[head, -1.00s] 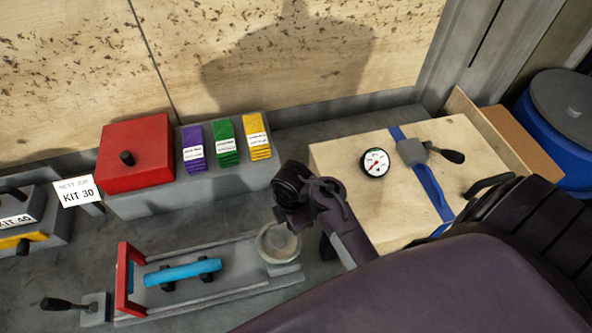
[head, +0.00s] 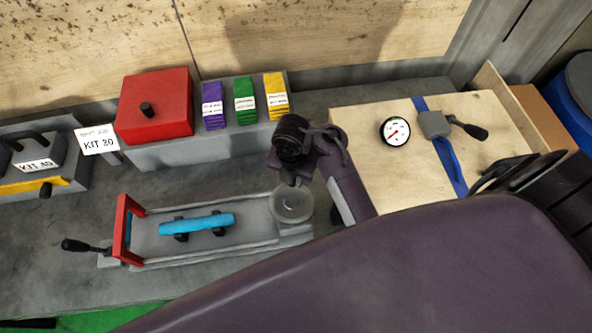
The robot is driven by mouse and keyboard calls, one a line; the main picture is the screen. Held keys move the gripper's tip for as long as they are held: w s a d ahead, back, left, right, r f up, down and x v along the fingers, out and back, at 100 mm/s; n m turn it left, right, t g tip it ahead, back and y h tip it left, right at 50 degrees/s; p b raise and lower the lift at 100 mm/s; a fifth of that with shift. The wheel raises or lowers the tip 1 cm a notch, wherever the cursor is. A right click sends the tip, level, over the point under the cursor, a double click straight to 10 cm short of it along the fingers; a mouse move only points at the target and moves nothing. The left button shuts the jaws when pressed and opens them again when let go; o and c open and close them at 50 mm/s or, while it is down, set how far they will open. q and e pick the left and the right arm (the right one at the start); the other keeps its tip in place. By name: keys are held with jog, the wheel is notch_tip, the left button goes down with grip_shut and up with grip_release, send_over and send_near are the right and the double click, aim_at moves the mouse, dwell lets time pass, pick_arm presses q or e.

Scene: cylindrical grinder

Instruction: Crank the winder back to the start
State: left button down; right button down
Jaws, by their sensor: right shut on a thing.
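The winder appears to be the long grey bed (head: 160,252) on the bench, with a round pale disc (head: 291,205) at its right end. A red frame (head: 122,228) stands across its left end. My right gripper (head: 292,180) points down over the disc's far edge and is shut. What is between its jaws, probably the disc's crank knob, is hidden by the gripper. My left gripper is not in view.
A black-handled lever (head: 75,245) sits left of the red frame. Behind stand a red box (head: 156,106) and purple, green and yellow card stacks. A wooden top (head: 365,160) with a gauge (head: 395,131) and a lever is at right. Kit boxes (head: 35,155) are at left.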

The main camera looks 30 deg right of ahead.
jog(key=shift+w+a+n, duration=0.15)
jog(key=shift+a+n, duration=0.05)
jog(key=shift+n, duration=0.3)
jog(key=c, duration=1.2)
grip_release()
jog(key=shift+c, duration=0.2)
